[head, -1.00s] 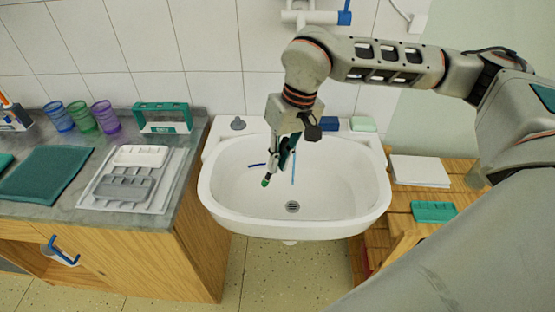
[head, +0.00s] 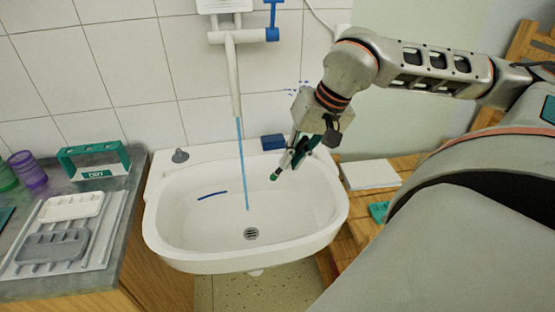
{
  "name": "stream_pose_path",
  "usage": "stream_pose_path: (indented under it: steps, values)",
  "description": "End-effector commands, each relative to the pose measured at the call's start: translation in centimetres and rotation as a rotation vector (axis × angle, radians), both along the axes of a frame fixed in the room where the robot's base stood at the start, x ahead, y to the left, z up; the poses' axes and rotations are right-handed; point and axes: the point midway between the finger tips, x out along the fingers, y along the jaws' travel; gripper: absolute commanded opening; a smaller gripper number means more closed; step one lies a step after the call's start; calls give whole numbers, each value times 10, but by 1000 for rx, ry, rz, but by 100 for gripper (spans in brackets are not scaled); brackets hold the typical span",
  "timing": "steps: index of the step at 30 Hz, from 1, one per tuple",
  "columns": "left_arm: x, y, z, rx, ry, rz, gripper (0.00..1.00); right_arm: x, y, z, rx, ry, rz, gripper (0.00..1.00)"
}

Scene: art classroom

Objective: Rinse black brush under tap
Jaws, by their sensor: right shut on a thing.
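My right gripper (head: 290,160) is shut on the black brush (head: 279,172), over the right back part of the white sink (head: 178,252). The brush points down to the left and its tip is green. Most of the brush is hidden by the fingers. The white tap (head: 232,70) has a blue handle (head: 272,34), and a thin blue stream of water (head: 242,160) falls from it into the basin near the drain (head: 250,233). The brush tip is to the right of the stream, apart from it in the picture. My left gripper is out of view.
A blue block (head: 273,142) and a grey knob (head: 180,155) sit on the sink's back rim. Left on the counter are a green "DRY" rack (head: 94,160), a tray and purple cup (head: 27,170). A blue streak (head: 212,195) marks the basin. White paper (head: 370,174) lies right.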

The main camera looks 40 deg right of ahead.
Motion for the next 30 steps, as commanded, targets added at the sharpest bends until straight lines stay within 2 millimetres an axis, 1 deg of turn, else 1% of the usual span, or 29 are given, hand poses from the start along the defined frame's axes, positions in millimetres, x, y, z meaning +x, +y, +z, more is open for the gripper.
stream_pose_path:
  steps: [4,8,30]
  values:
    - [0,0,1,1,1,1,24,2,-1,3,3,-6,-3,0]
    - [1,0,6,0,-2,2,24,11,1,5,5,-8,-2,0]
    - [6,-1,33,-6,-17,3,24,77,12,3,4,-5,-1,0]
